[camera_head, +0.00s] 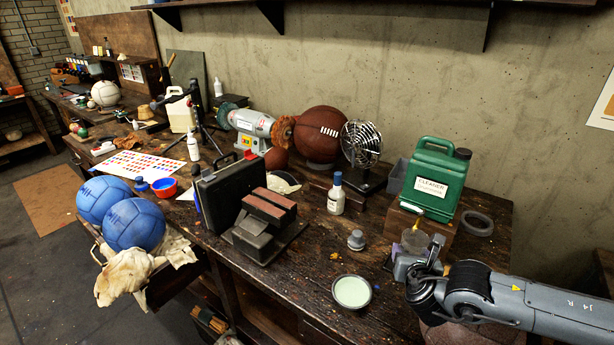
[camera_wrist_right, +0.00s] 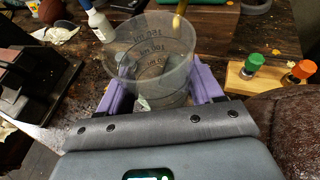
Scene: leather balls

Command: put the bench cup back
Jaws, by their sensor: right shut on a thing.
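The bench cup is a clear cup with dark volume marks (camera_wrist_right: 155,50). It also shows in the head view (camera_head: 415,243), at the bench's front right. My right gripper (camera_wrist_right: 160,95) is shut on it, with purple finger pads on either side of the cup. In the head view the gripper (camera_head: 408,263) is near the bench's right end, and the cup is roughly upright. A thin gold-coloured piece (camera_head: 416,224) shows at the cup's rim; I cannot tell whether it is inside or behind. Whether the cup's base touches anything is hidden. My left gripper is out of view.
A green cleaner jug (camera_head: 437,180) stands on a wooden block behind the cup. A bowl of pale liquid (camera_head: 351,292), a grey capped piece (camera_head: 357,240) and a white bottle (camera_head: 336,196) stand to the left. A wooden holder with small capped bottles (camera_wrist_right: 270,84) is at the right.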

